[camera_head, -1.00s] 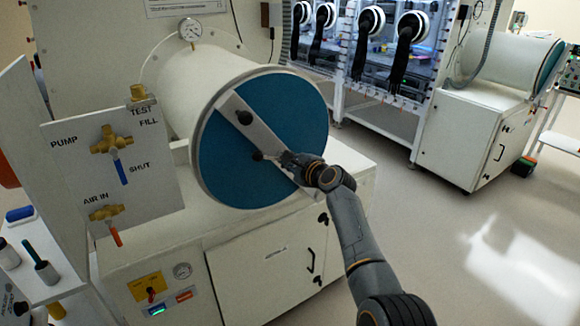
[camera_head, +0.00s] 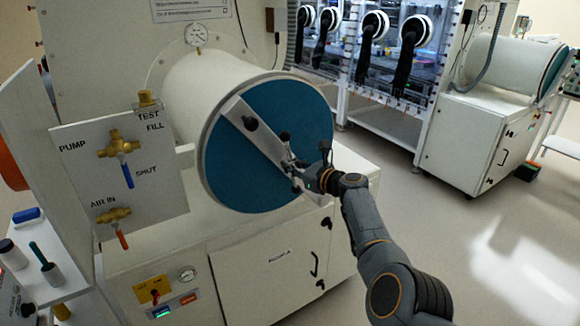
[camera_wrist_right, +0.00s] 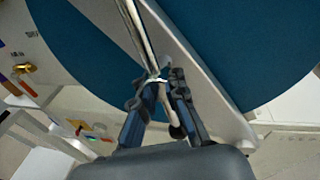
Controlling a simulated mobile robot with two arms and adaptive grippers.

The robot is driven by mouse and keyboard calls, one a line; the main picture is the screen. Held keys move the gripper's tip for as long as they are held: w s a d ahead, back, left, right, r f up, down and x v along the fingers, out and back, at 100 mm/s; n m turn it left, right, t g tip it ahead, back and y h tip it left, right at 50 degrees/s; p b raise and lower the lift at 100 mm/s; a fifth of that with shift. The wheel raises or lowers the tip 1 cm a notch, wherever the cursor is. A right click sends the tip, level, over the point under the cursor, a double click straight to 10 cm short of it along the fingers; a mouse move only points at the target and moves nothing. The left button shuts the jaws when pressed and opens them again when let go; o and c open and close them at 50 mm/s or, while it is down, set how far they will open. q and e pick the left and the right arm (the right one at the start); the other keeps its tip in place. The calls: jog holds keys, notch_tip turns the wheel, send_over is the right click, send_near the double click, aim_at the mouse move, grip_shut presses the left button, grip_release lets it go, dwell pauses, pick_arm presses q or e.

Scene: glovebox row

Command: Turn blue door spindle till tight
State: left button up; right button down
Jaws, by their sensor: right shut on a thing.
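The round blue door (camera_head: 240,165) closes the end of the white cylinder, with a pale clamp bar (camera_head: 262,143) slanting across it. A thin metal spindle handle stands in front of the bar, with a dark knob (camera_head: 285,136) at its upper end. The spindle's centre is partly hidden by the gripper. My left gripper is out of view.
A valve panel (camera_head: 85,170) with brass valves stands left of the cylinder (camera_head: 190,95). A pressure gauge (camera_head: 196,35) is above it. The white cabinet (camera_head: 270,270) is below the door. Gloveboxes (camera_head: 390,45) stand behind, and the floor at right (camera_head: 470,240) is clear.

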jog(key=m, duration=0.2)
jog(key=f+m+y+b, duration=0.1)
jog(key=m, duration=0.1)
jog(key=shift+s, duration=0.15)
jog(key=shift+s+m+y+b, duration=0.1)
jog(key=shift+m+y+b, duration=0.3)
jog(key=shift+m, duration=1.2)
jog(key=shift+a, duration=0.1)
jog(key=c, duration=1.4)
grip_release()
jog(key=shift+r, duration=0.3)
